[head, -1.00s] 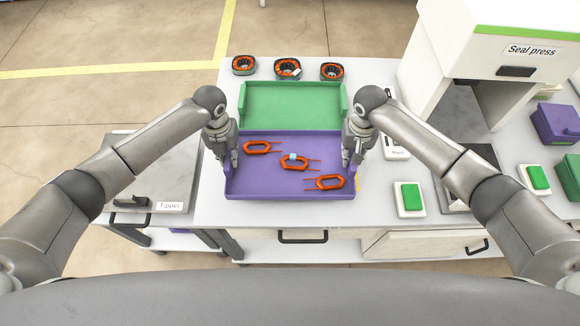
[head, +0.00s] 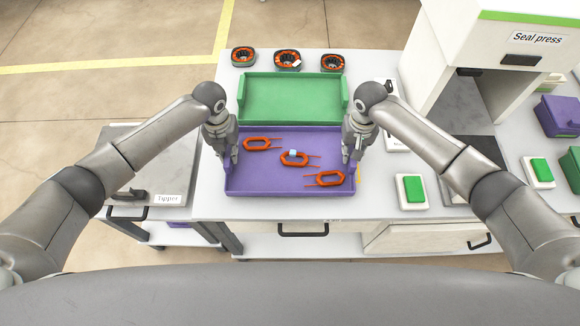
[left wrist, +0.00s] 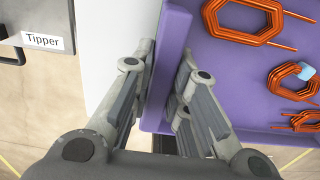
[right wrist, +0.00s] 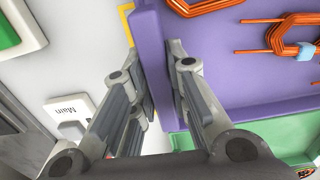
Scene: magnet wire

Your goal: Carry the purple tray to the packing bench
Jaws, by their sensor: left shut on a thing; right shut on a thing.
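The purple tray (head: 290,185) is at the front of the white table in the head view, with three orange wire coils in it: one at the left (head: 257,144), one in the middle (head: 294,158) with a small pale block on it, one at the right (head: 330,179). My left gripper (head: 229,168) is shut on the tray's left wall; the wall (left wrist: 172,60) runs between its fingers in the left wrist view. My right gripper (head: 350,167) is shut on the right wall, which shows in the right wrist view (right wrist: 152,60). I cannot tell whether the tray touches the table.
A green tray (head: 292,98) lies directly behind the purple one, with several dark ring parts (head: 287,60) beyond it. The seal press (head: 500,70) and a green button (head: 411,189) are at the right. A lower Tipper surface (head: 120,185) is at the left.

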